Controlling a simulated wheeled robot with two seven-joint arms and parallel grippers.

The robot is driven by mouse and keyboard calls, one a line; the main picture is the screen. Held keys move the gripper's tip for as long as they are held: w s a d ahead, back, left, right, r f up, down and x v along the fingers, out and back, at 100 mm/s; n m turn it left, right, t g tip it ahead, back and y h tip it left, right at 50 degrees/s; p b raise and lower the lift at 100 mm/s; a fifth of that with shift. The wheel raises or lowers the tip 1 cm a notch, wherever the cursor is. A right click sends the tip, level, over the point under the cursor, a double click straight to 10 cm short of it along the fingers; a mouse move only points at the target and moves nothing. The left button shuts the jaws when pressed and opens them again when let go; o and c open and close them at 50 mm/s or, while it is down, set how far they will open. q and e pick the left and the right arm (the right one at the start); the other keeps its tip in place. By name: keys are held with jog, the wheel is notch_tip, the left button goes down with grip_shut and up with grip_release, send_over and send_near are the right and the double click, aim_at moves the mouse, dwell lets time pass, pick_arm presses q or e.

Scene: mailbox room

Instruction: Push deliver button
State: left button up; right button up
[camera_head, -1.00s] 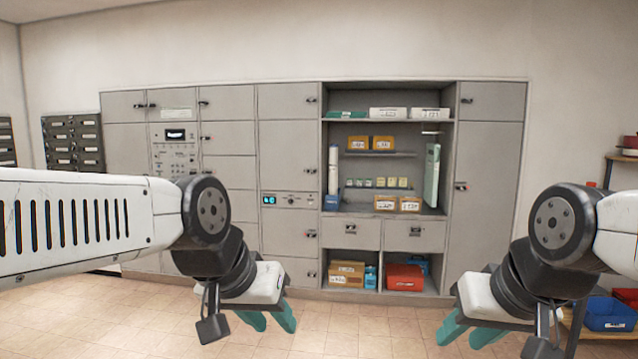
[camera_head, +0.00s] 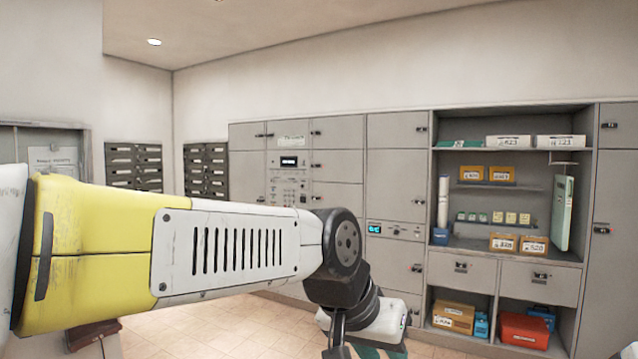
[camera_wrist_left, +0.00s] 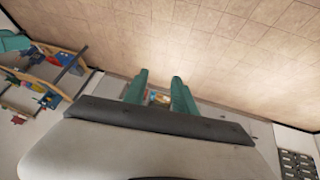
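The grey locker wall carries an upper control panel (camera_head: 288,190) with a dark display and small keys, and a lower panel (camera_head: 396,230) with a lit blue display and small controls. I cannot make out a button labelled deliver on either. My left gripper (camera_head: 378,350) is low in the head view, its teal fingers cut by the bottom edge, apart from both panels. In the left wrist view its two fingers (camera_wrist_left: 159,78) are apart with nothing held between them. A teal piece at that view's left edge is probably my right gripper (camera_wrist_left: 12,42); its opening is unclear.
An open shelf section (camera_head: 470,245) holds boxes, with a red bin (camera_head: 524,330) and a cardboard box (camera_head: 453,317) below. Dark mailboxes (camera_head: 206,170) stand left of the lockers. The tiled floor (camera_head: 215,330) before the lockers looks clear. My left arm hides part of the lockers.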

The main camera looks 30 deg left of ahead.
pick_arm(q)
grip_shut()
dwell(1.5)
